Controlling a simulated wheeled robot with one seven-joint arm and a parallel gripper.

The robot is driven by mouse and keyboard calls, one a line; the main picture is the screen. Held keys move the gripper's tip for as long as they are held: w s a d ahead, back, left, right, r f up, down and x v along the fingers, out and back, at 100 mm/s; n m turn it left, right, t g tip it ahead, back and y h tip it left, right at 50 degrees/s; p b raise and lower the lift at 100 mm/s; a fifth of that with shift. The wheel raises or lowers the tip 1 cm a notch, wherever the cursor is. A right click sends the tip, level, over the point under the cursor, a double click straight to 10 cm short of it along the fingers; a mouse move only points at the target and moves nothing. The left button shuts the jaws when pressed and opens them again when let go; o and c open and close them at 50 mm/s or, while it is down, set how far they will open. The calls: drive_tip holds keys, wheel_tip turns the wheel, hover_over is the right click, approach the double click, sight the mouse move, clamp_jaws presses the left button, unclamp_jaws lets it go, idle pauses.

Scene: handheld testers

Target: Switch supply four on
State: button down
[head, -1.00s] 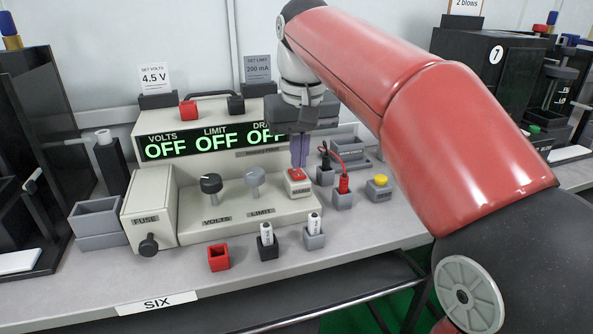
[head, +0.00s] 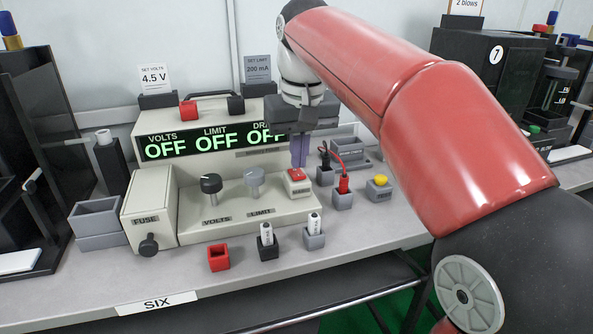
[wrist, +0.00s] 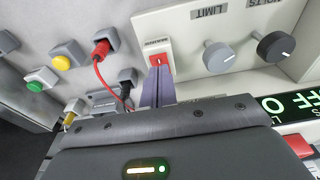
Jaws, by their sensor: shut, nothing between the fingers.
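The cream power supply (head: 270,207) stands on the bench marked SIX (head: 156,304); no label reading four is legible. Its display (head: 213,141) reads OFF under VOLTS and LIMIT, and OFF under a partly hidden third heading. A red rocker switch (head: 296,175) sits at the right end of its sloping front; it also shows in the wrist view (wrist: 159,60). My gripper (head: 299,165) is shut and empty, pointing down with its purple fingertips just above or at the switch. In the wrist view the fingertips (wrist: 157,72) overlap the switch edge; I cannot tell whether they touch.
Black and grey knobs (head: 211,184) stand left of the switch. Red and black plugged leads (head: 343,182) and a yellow button (head: 380,181) are close on its right. Battery holders (head: 267,242) and a red socket (head: 218,257) sit in front. A fuse box (head: 147,220) is at left.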

sight(299, 175)
drive_tip(key=shift+f+b, duration=0.6)
drive_tip(key=shift+f, duration=0.25)
idle(0.5)
drive_tip(key=shift+r, duration=0.1)
wheel_tip(299, 175, up, 5)
drive_tip(key=p, duration=0.5)
drive_tip(key=shift+r, duration=0.95)
drive_tip(key=s+d+f+m+t, duration=0.1)
drive_tip(key=s+d+f+t, duration=0.1)
drive_tip(key=s+d+f, duration=0.5)
drive_tip(key=s+d+f+m+t, duration=0.1)
drive_tip(key=s+d+f, duration=0.5)
drive_tip(key=s+f, duration=0.6)
drive_tip(key=shift+s+d+m+t, duration=0.4)
drive_tip(key=shift+s+m, duration=0.1)
drive_tip(key=shift+m, duration=0.1)
